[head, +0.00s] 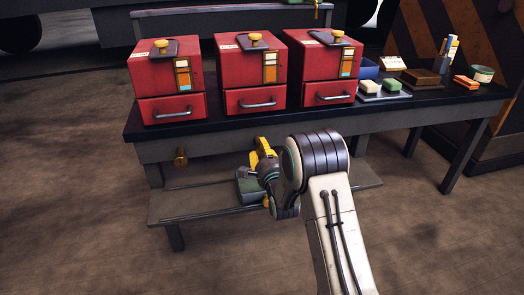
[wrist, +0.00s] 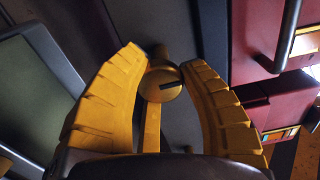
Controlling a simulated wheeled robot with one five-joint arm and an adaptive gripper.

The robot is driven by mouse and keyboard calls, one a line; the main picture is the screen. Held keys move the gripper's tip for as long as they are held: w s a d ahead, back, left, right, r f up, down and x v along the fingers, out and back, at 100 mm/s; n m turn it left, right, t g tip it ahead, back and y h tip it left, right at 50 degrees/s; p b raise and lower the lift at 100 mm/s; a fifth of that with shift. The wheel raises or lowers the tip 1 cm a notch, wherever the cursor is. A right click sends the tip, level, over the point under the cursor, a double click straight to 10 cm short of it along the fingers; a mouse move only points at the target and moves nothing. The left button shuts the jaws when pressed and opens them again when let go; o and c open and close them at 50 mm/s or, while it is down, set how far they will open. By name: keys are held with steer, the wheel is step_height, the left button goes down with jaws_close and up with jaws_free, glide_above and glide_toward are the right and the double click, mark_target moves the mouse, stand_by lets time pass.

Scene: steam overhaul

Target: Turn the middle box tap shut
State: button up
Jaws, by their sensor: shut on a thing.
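Three red boxes stand in a row on the bench; the middle box (head: 250,75) has a drawer with a handle and a gauge strip with orange in it. My gripper (head: 262,148) is below the bench's front edge under the middle box, its yellow fingers pointing up toward it. In the wrist view my gripper (wrist: 165,62) is shut on a brass tap (wrist: 161,84), with one finger on each side. The tap's round face has a dark slot, and a yellow bar runs down from it between the fingers. In the head view this tap is hidden by my gripper.
Another brass tap (head: 180,158) hangs under the left box (head: 172,80). The right box (head: 322,70) is above my arm. A lower shelf (head: 200,205) runs below the bench (head: 400,110). Soap-like blocks and small containers lie at the bench's right end.

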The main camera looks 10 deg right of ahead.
steer(key=shift+d+r, duration=0.2)
steer(key=shift+d, duration=0.1)
steer(key=o, duration=1)
steer(key=shift+d, duration=0.1)
steer(key=shift+o, duration=1)
steer(key=shift+f, duration=0.15)
steer(key=shift+s+a, duration=0.1)
steer(key=shift+a, duration=0.1)
steer(key=s, duration=1.1)
steer(key=shift+s, duration=0.4)
